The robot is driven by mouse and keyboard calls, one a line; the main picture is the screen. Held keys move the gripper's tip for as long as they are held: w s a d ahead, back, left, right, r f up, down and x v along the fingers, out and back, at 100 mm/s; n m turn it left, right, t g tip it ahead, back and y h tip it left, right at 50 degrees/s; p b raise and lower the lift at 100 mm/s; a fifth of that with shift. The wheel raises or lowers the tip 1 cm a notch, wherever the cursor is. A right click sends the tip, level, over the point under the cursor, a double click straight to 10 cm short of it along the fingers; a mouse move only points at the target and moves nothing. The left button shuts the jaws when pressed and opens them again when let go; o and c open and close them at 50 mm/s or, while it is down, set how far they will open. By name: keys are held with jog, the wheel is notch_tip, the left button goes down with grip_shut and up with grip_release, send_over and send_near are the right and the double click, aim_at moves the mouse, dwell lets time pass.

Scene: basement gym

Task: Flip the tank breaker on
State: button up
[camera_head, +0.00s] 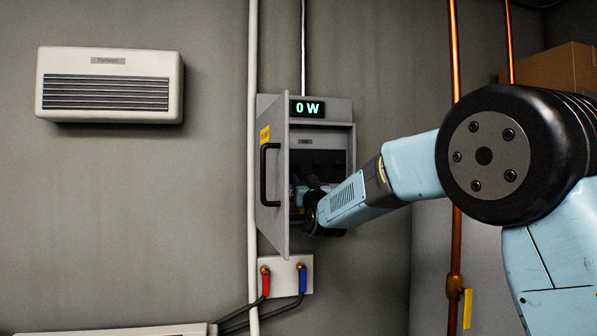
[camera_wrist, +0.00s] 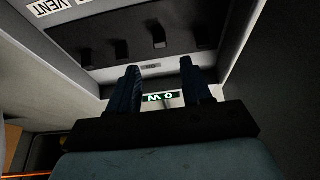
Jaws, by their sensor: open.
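The grey breaker box (camera_head: 340,112) hangs on the wall with its door (camera_head: 273,180) swung open to the left. A row of dark breaker switches (camera_wrist: 157,37) shows in the wrist view, which looks upside down into the box. One label reads VENT (camera_wrist: 48,8); I cannot read a tank label, so I cannot tell which switch is the tank breaker. My gripper (camera_wrist: 162,82) is open and empty, its two dark fingers apart near the panel, with no visible contact. In the head view my wrist partly hides the box interior and the switches.
The box's display (camera_head: 307,108) reads 0 W. The door's black handle (camera_head: 265,174) faces left. Below is a plate (camera_head: 283,275) with a red and a blue cable plug. Copper pipes (camera_head: 455,240) run on the right; a white heater (camera_head: 109,84) hangs at left.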

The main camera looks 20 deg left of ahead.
aim_at(298, 169)
jog(key=x, duration=0.9)
jog(key=shift+w+a, duration=0.1)
jog(key=shift+w, duration=0.05)
jog(key=shift+c, duration=0.2)
